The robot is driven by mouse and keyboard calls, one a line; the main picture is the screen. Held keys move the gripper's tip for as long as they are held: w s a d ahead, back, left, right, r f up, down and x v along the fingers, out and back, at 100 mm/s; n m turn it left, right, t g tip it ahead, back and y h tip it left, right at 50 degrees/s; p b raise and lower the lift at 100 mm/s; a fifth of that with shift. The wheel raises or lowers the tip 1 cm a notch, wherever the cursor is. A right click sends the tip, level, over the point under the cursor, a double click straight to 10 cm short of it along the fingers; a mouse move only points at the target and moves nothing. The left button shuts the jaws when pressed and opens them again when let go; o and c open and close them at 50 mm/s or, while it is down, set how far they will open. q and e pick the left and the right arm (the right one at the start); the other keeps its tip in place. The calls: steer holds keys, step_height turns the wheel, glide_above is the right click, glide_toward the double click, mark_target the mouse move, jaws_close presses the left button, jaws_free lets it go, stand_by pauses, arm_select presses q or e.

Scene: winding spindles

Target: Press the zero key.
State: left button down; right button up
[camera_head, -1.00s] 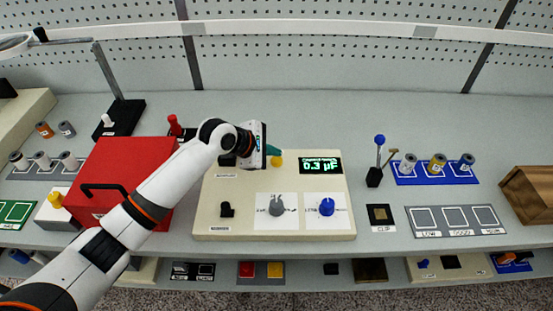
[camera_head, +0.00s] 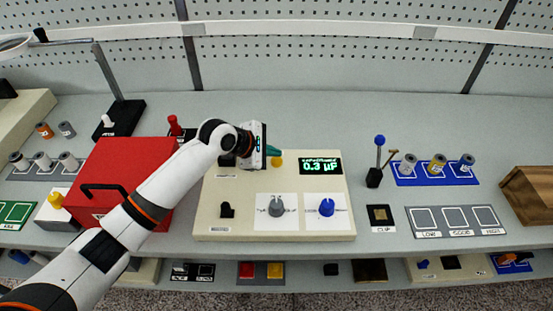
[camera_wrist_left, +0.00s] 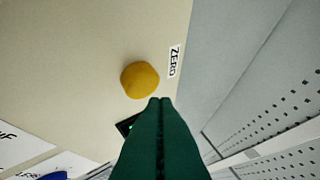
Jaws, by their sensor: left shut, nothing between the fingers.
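The zero key is a round yellow button (camera_head: 277,162) on the back part of the cream meter panel (camera_head: 221,190), left of the display (camera_head: 320,166), which reads 0.3 µF. In the left wrist view the yellow button (camera_wrist_left: 140,79) has a "ZERO" label (camera_wrist_left: 174,61) beside it. My left gripper (camera_head: 274,150) has green fingers, shut and empty. In the left wrist view its fingertips (camera_wrist_left: 160,101) appear just beside the button; whether they touch it I cannot tell. My right gripper is not in view.
The panel also carries a grey knob (camera_head: 277,207), a blue knob (camera_head: 326,207) and a black switch (camera_head: 227,210). A red box (camera_head: 125,170) stands to the left under my left arm. A blue tray (camera_head: 435,178) with spools is to the right.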

mark_target(272, 163)
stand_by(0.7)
arm_select(q)
steer(key=shift+f+p, duration=0.3)
steer(key=shift+p, duration=0.15)
steer(key=shift+f, duration=0.1)
steer(key=shift+f, duration=0.55)
stand_by(0.6)
steer(key=shift+r, duration=0.1)
steer(key=shift+r+p, duration=0.85)
steer(key=shift+p, duration=0.55)
step_height(272, 163, up, 5)
steer(key=p, duration=0.6)
